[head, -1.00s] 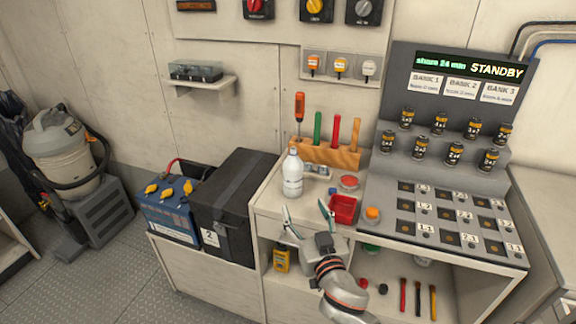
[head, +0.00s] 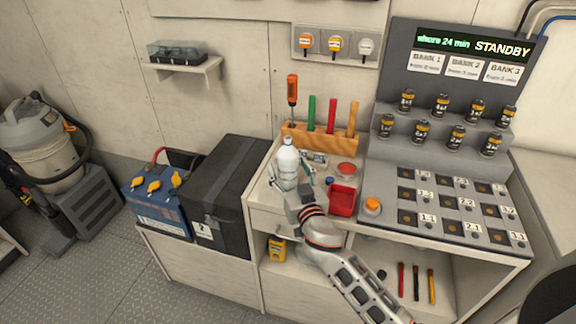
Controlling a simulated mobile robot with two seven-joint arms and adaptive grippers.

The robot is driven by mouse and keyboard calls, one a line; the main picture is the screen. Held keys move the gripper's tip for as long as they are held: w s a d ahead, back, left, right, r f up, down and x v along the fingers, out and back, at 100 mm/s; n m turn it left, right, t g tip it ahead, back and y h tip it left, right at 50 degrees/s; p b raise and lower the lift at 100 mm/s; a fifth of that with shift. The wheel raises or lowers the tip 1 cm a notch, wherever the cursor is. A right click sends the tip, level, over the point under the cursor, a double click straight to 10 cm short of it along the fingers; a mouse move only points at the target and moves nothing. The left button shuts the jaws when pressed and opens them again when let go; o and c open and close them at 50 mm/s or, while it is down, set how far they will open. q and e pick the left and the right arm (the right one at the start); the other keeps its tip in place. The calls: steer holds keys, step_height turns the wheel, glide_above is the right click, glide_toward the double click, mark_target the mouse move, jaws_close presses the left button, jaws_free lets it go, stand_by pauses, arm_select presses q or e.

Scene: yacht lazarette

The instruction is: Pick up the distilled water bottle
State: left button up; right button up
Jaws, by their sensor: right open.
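The distilled water bottle (head: 288,162) is white with a narrow neck and cap. It stands upright on the counter, left of the red tray and in front of the wooden tool rack. My right gripper (head: 289,181) is open at the bottle's lower part, with one finger on its left and one on its right. Whether the fingers touch the bottle cannot be told. The bottle's base is partly hidden by the gripper. My left gripper is not in view.
A red tray (head: 342,200) and a red-lidded round tin (head: 346,170) are close on the right. The tool rack (head: 318,139) stands behind. A black battery box (head: 228,190) is left of the counter. The charging panel (head: 440,205) fills the right side.

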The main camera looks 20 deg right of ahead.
steer(key=shift+w, duration=0.55)
steer(key=c, duration=1.5)
steer(key=shift+r, duration=0.2)
